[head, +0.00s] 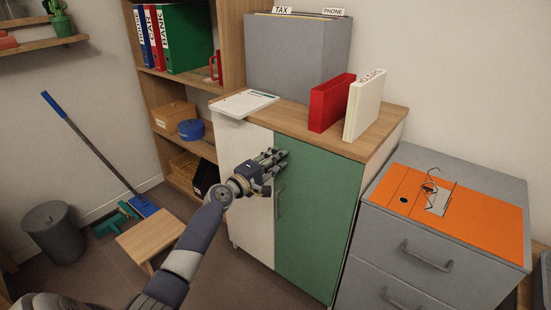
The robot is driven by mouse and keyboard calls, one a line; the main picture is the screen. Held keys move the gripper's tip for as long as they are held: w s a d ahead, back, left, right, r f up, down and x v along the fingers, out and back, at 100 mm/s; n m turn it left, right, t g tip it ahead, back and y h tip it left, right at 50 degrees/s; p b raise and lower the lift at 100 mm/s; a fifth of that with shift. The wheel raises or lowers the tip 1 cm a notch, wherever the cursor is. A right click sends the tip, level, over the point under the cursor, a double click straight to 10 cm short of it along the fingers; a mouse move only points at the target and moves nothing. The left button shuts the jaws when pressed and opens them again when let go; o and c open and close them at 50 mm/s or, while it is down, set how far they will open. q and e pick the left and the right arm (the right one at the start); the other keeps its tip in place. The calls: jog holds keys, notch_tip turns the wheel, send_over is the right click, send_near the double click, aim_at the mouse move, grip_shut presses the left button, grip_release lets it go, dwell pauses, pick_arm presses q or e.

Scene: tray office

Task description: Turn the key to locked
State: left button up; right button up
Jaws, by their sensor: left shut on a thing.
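The cabinet has a cream left door (252,200) and a green right door (318,215), both closed, with a wooden top. My left gripper (278,158) is at the upper left part of the green door, near the seam between the doors. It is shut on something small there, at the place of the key. The key and its lock are hidden behind the fingers, so I cannot tell how the key is turned. The green door's handle (280,202) hangs just below the gripper. My right gripper is not in view.
A grey drawer unit (430,262) stands right. A wooden stool (150,238), broom (95,150) and bin (55,232) are left.

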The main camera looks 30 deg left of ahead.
pick_arm(q)
jog(key=shift+n, duration=0.3)
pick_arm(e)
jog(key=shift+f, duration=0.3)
pick_arm(q)
jog(key=o, duration=1.1)
jog(key=shift+a, duration=0.1)
jog(key=shift+c, duration=0.2)
jog(key=shift+s, duration=0.1)
jog(key=s, duration=1.1)
jog(key=shift+s+a, duration=0.4)
jog(key=shift+a, duration=0.05)
